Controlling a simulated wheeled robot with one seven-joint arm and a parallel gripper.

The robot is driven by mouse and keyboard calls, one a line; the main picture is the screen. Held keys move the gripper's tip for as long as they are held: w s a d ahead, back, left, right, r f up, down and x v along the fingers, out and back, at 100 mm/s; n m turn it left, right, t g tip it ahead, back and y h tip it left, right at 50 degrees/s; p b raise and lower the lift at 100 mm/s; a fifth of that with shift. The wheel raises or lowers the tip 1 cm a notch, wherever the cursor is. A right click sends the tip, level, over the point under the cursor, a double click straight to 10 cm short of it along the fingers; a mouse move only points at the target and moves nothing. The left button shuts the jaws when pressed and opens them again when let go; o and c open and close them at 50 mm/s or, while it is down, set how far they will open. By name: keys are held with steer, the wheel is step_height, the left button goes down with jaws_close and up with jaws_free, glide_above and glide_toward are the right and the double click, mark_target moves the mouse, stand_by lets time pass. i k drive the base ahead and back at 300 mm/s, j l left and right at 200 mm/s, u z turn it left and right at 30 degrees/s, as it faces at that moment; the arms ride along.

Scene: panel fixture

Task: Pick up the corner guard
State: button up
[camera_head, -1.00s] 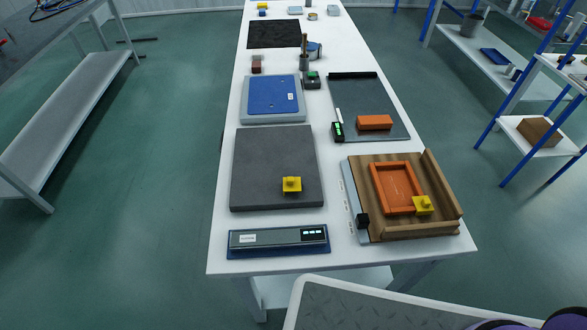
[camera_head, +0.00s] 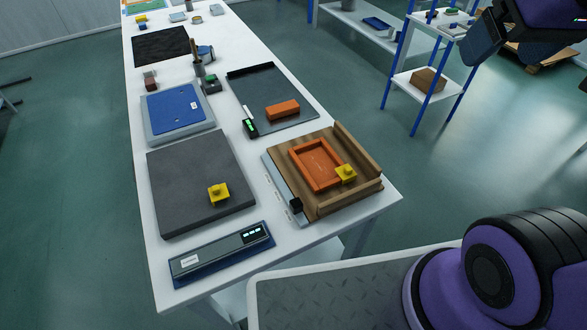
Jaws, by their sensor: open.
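A yellow corner guard (camera_head: 219,194) with a raised knob sits on the dark grey square pad (camera_head: 180,170). A second, similar yellow piece (camera_head: 346,174) sits at the near right corner of an orange frame (camera_head: 304,160) in the wooden fixture (camera_head: 325,201). My gripper (camera_head: 505,42) shows only in part at the top right edge, dark and raised, far from both yellow pieces. It is open and appears empty.
A flat instrument with a lit display (camera_head: 222,253) lies at the table's near edge. A blue panel (camera_head: 174,108) and a grey tray with an orange block (camera_head: 283,110) stand behind. A blue-framed shelf (camera_head: 420,80) stands to the right.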

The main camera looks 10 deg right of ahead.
mark_target(218, 193)
steer(key=k+j, duration=0.6)
steer(key=j+z, duration=0.1)
steer(key=j, duration=1.1)
steer(key=i+j, duration=0.35)
steer(key=i+l+z, duration=0.05)
